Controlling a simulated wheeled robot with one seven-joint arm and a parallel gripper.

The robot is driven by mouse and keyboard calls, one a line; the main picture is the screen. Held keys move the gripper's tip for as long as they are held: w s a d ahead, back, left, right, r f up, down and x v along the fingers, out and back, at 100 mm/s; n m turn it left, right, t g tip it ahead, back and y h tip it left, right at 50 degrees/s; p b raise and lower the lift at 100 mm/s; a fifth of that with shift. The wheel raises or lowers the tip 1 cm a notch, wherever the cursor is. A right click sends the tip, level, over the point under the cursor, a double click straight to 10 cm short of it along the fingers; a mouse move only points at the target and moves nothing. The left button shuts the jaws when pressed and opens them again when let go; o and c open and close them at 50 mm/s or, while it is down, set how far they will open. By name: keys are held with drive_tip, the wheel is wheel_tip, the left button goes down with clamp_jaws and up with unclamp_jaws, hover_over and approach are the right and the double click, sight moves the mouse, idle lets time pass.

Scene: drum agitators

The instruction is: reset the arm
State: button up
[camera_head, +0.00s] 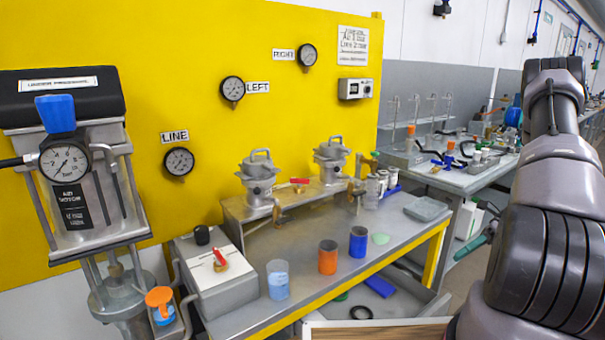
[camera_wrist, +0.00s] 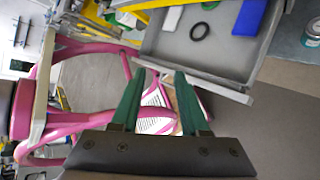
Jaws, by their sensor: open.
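My gripper (camera_wrist: 160,74) shows in the wrist view with its two green fingers spread apart and nothing between them. Beyond the fingertips are a pink tubular frame and the edge of an open grey drawer. In the head view my arm (camera_head: 555,190) is raised along the right side, in front of the far benches. A teal tapered part (camera_head: 475,246) shows beside the arm; it may be one of my fingers, but most of the hand is hidden there.
The steel bench (camera_head: 310,285) holds a blue-filled beaker (camera_head: 278,280), an orange cup (camera_head: 328,258) and a blue cup (camera_head: 358,242). The open drawer (camera_wrist: 232,56) holds a black ring (camera_wrist: 200,31) and a blue block (camera_wrist: 249,17). The pink frame (camera_wrist: 70,125) is close on the left.

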drive_tip(key=a+r+n+t+h, duration=0.1)
drive_tip(key=a+r+n+h, duration=0.35)
drive_tip(key=r, duration=0.85)
drive_tip(key=a+r+n+t+h, duration=0.15)
drive_tip(key=a+r+n, duration=0.55)
drive_tip(key=r, duration=0.7)
drive_tip(key=s+a+r+n+t+h, duration=0.1)
drive_tip(key=s+a+r+n+t, duration=0.2)
drive_tip(key=s+a+r+n, duration=0.2)
drive_tip(key=s+a+r+n+t+h, duration=0.2)
drive_tip(key=s+a+r+n+t, duration=0.1)
drive_tip(key=s+r+n, duration=0.4)
drive_tip(key=s+a+r, duration=0.1)
drive_tip(key=s+r, duration=0.1)
drive_tip(key=s, duration=0.1)
drive_tip(key=shift+s+a+r, duration=0.2)
drive_tip(key=shift+a+r, duration=0.15)
drive_tip(key=shift+a, duration=0.05)
